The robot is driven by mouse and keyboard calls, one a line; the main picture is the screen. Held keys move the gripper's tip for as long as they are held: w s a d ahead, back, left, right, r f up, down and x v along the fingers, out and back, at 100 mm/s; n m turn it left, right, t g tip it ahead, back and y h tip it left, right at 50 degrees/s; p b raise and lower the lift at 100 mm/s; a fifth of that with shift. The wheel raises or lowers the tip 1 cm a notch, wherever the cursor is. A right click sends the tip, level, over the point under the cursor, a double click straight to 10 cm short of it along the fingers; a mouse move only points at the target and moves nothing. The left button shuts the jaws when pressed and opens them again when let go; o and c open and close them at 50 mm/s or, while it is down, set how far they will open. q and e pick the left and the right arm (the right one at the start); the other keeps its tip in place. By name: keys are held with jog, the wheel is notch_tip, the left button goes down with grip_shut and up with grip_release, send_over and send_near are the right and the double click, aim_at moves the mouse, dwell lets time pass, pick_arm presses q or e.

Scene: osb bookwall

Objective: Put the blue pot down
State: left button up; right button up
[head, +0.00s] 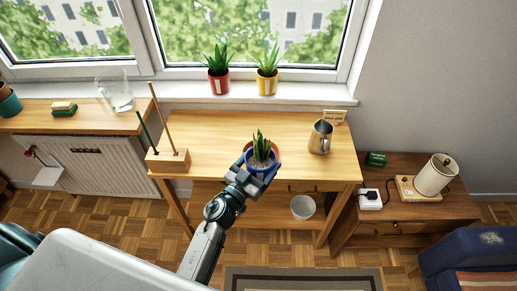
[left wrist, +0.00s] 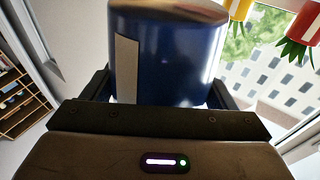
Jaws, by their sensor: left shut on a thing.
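The blue pot (head: 260,168) holds a spiky green plant and sits between the fingers of my left gripper (head: 262,170), above the wooden table (head: 215,130) in the head view. In the left wrist view the blue pot (left wrist: 165,55), with a pale label, fills the space between the two dark fingers. My left gripper is shut on it. A reddish-brown saucer (head: 247,150) shows just behind and beside the pot; I cannot tell whether the pot touches it. My right gripper is not in view.
A metal pitcher (head: 320,137) and a small sign (head: 334,117) stand on the table's right side. A wooden block with upright sticks (head: 168,160) stands at left. Red (head: 219,85) and yellow (head: 267,84) pots stand on the windowsill. The table's left middle is clear.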

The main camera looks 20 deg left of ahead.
pick_arm(q)
jog(key=w+a+f+b, duration=0.1)
jog(key=w, duration=0.2)
jog(key=w+a+f, duration=0.1)
jog(key=w+f, duration=0.1)
jog(key=w, duration=0.2)
jog(key=w+a+f+b, duration=0.1)
jog(key=w, duration=0.3)
jog(key=shift+a+f+b, duration=0.15)
jog(key=shift+f+b, duration=0.1)
jog(key=shift+b, duration=0.1)
jog(key=shift+s, duration=0.1)
jog(key=shift+f, duration=0.3)
jog(key=o, duration=1.2)
jog(key=shift+f, duration=0.1)
jog(key=shift+o, duration=0.2)
